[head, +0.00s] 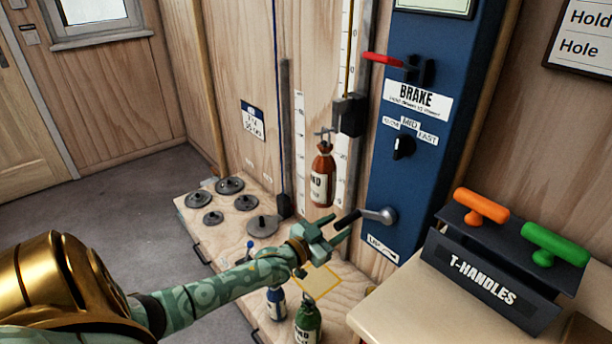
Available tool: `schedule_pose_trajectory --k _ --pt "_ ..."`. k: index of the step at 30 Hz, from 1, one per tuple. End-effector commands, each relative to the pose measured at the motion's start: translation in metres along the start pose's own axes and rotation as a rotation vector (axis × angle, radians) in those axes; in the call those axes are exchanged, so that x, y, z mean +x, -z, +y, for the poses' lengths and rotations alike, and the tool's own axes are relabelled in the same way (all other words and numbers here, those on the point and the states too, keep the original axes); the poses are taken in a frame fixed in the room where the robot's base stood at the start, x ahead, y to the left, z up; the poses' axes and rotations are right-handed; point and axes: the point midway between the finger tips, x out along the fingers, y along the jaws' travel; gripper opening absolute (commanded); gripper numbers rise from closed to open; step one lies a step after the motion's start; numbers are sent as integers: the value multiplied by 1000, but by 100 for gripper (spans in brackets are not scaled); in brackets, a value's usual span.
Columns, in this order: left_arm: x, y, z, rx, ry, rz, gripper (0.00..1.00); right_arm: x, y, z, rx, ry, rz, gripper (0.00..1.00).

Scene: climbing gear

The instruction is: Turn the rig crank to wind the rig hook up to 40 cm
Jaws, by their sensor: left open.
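The rig crank (384,215) is on the lower part of the blue panel (430,110), with a grey arm and a dark grip (347,222) pointing left. My left gripper (338,232) is open beside the dark grip, its fingers toward it; I cannot tell whether they touch. A red-brown bottle (322,177) hangs upright in front of a white scale. The rig hook seems to be the small metal piece (324,134) at the bottle's top, beside a black block (350,115). The exact height reading is too small to tell. My right gripper is not in view.
A red brake lever (383,59) and a black speed knob (403,146) are on the panel above the crank. A T-handles rack (485,281) stands on the bench at right. Weight discs (262,226), a blue bottle (276,303) and a green bottle (308,322) are lower down.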

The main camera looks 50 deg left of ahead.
Motion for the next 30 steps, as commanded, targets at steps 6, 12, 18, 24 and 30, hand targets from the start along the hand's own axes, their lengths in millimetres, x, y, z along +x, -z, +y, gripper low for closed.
schedule_pose_trajectory --k 6,12,18,24,30 --pt "-63 6 -1 0 1 2 43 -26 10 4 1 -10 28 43" --pt "-103 4 -1 0 1 2 43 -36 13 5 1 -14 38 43" --pt "-119 2 -1 1 1 2 43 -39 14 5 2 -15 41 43" --pt "-120 1 -1 1 1 2 43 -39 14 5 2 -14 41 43" --pt "-120 1 -1 0 1 2 43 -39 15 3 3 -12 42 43"
